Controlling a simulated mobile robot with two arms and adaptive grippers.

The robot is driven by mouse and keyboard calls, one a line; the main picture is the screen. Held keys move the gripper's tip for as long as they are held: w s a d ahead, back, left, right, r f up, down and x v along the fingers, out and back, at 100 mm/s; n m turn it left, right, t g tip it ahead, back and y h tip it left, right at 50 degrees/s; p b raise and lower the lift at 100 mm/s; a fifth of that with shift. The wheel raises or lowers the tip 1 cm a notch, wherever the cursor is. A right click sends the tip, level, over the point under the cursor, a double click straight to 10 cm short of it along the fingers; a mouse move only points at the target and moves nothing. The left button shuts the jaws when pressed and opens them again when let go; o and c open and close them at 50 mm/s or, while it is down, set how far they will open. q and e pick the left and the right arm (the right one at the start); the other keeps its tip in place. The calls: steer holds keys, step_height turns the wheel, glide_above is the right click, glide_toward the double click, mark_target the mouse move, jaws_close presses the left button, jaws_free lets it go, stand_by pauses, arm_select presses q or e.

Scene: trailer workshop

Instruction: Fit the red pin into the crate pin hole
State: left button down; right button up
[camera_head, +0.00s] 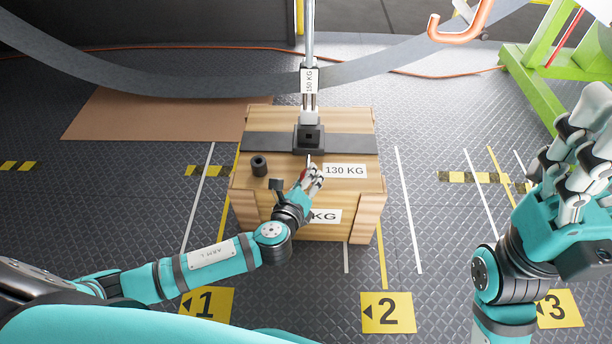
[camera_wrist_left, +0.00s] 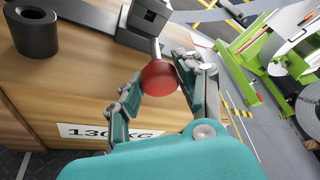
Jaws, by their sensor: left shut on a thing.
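The red pin has a round red head (camera_wrist_left: 159,78) and a thin metal shaft. My left gripper (camera_head: 310,180) is shut on the red head above the crate's top. The left wrist view shows its fingers on both sides of the head. The shaft points at the black bracket (camera_head: 309,139) on the crate's strap. The bracket also shows in the left wrist view (camera_wrist_left: 150,18). I cannot tell whether the shaft's tip is in the bracket's hole or only beside it. The wooden crate (camera_head: 257,193) stands below. My right gripper (camera_head: 573,150) is raised at the right, away from the crate.
A hollow black cylinder (camera_head: 259,166) stands on the crate, left of my left gripper. A metal rod (camera_head: 309,45) rises from the bracket. An orange hook (camera_head: 462,22) hangs at the upper right. A green frame (camera_head: 540,75) stands at the right.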

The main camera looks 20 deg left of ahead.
mark_target(307, 162)
arm_select(q)
steer(key=shift+r+p, duration=0.15)
steer(key=shift+p, duration=0.3)
steer(key=shift+w+a, duration=0.3)
steer(key=shift+w, duration=0.6)
steer(key=shift+w+a, duration=0.25)
steer(key=shift+w, duration=0.7)
steer(key=shift+w+a, duration=0.3)
steer(key=shift+w, duration=0.6)
steer(key=shift+p, duration=0.4)
